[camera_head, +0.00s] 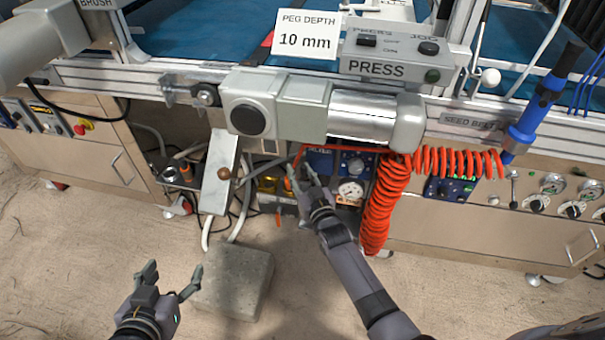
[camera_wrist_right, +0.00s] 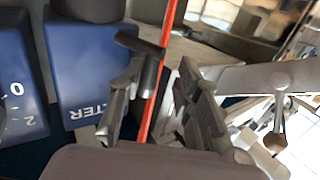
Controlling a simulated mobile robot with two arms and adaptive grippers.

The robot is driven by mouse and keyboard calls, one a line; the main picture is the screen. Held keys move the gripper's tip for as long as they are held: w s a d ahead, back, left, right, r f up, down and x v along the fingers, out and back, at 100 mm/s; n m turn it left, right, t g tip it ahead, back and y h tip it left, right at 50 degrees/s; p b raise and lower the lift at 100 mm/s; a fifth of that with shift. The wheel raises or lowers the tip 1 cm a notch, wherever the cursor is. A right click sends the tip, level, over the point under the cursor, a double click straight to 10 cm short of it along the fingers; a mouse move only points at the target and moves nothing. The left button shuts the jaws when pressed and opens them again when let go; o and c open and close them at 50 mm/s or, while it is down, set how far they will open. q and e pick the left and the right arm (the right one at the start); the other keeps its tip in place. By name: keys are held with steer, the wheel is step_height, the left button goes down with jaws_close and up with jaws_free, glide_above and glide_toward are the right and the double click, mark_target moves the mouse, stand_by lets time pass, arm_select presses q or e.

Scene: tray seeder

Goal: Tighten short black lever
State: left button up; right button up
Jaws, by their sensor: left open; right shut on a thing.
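The short black lever (camera_wrist_right: 149,72) shows in the right wrist view as a dark T-shaped handle beside a thin red line. My right gripper (camera_wrist_right: 160,92) has its fingers on either side of the lever and is shut on it; the exact contact is hard to see. In the head view my right gripper (camera_head: 299,174) is under the grey press housing, and the lever is too small to make out there.
A blue FILTER unit (camera_wrist_right: 92,75) stands close beside the right gripper. The coiled orange hose (camera_head: 381,205) hangs right of my right forearm. A slanted metal arm with a brown knob (camera_head: 223,173) is to its left. The concrete block (camera_head: 236,281) sits on the floor.

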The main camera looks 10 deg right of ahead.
steer(key=shift+s+a, duration=0.15)
steer(key=shift+a, duration=0.1)
steer(key=s+d, duration=0.2)
steer(key=s, duration=0.9)
steer(key=shift+s, duration=0.35)
steer(key=shift+c, duration=0.2)
